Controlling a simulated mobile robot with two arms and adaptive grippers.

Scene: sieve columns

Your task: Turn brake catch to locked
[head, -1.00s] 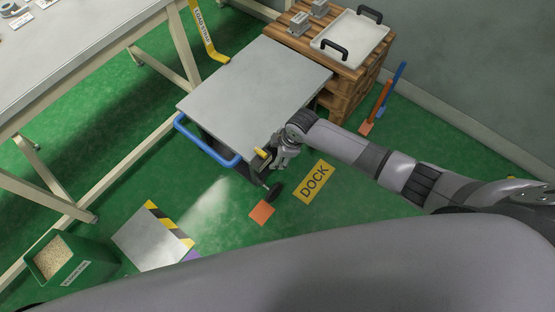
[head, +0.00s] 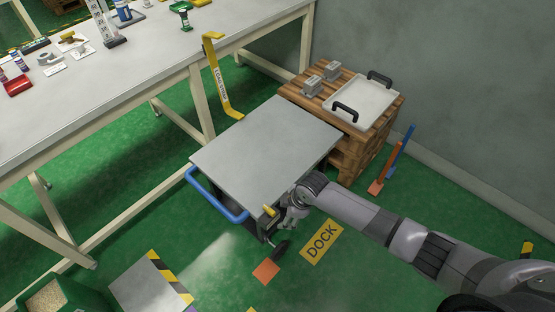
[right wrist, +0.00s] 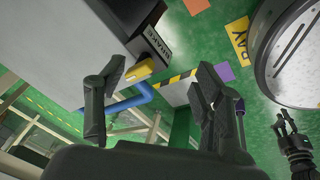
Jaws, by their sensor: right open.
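The yellow brake catch (head: 269,211) sits at the near right corner of the grey-topped cart (head: 262,140), beside the blue handle (head: 215,195). In the right wrist view the yellow catch (right wrist: 139,71) sticks out from a dark box with a BRAKE label (right wrist: 159,43). My right gripper (head: 290,222) is at that corner, close beside the catch. In the right wrist view its fingers (right wrist: 161,68) are spread, with the catch showing between them, nearer the left finger; contact cannot be told. A dark gripper, apparently my left one (right wrist: 288,135), shows at the lower right there; its jaws are unclear.
A wooden pallet stack (head: 355,150) with a white tray (head: 362,100) stands behind the cart. A long workbench (head: 120,105) is at left. A yellow DOCK mark (head: 321,242) and an orange square (head: 266,271) lie on the green floor. Blue and orange bars (head: 390,165) lean at right.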

